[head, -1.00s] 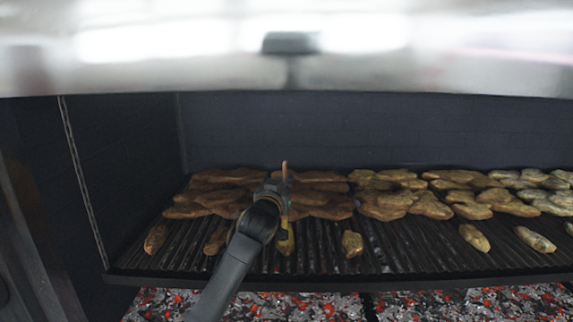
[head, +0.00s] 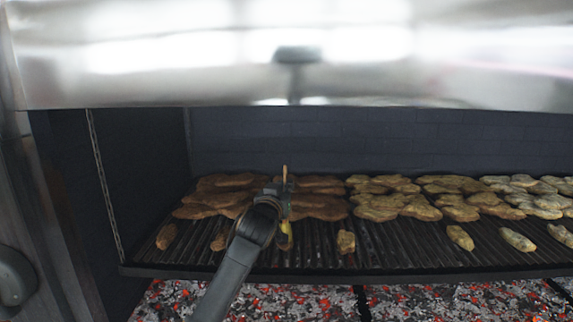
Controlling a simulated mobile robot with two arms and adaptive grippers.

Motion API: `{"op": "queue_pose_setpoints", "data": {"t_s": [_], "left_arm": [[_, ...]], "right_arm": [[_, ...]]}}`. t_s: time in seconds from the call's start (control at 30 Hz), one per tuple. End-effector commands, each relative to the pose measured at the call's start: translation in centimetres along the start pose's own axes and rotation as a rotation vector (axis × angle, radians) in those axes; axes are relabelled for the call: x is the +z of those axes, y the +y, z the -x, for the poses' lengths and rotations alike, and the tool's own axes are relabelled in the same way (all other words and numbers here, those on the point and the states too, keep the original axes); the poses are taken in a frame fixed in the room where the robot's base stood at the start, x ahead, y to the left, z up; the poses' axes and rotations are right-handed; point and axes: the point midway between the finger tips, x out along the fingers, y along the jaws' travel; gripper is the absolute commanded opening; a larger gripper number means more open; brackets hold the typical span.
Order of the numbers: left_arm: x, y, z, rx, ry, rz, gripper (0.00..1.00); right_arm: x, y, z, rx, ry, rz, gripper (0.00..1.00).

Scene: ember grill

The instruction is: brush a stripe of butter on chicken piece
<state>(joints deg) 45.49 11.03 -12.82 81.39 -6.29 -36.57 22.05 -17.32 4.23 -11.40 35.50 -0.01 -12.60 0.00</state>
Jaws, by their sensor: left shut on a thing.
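Several browned chicken pieces (head: 322,207) lie in rows on the grill grate, darker at the left and paler at the right. Smaller pieces (head: 346,242) lie singly along the front of the grate. My left gripper (head: 283,197) is over the left part of the grate and shut on a brush (head: 285,172). The brush's light brown handle end sticks up above the gripper. A yellowish part shows below the gripper by a small front piece; I cannot tell whether it touches the chicken. My right gripper is not in view.
The ribbed grate (head: 390,244) has bare bars between the front pieces and the back rows. Red embers (head: 300,303) glow below its front edge. A shiny metal hood (head: 300,60) hangs above. A chain (head: 103,185) runs down the dark left wall.

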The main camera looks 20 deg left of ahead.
Motion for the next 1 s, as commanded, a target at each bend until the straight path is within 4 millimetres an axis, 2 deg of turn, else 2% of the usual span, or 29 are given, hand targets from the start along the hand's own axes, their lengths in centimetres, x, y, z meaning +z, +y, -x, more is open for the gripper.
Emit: {"op": "queue_pose_setpoints", "data": {"t_s": [0.1,0.6,1.0], "left_arm": [[-1.2,-0.2,-0.2,-0.001,-0.005,-0.001,0.00],[-5.4,-0.9,-0.8,-0.003,-0.004,-0.001,0.00],[-5.5,-1.0,-0.9,-0.004,-0.004,-0.001,0.00]], "right_arm": [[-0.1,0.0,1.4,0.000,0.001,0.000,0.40],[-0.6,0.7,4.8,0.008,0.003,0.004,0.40],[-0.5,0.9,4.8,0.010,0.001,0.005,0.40]]}}
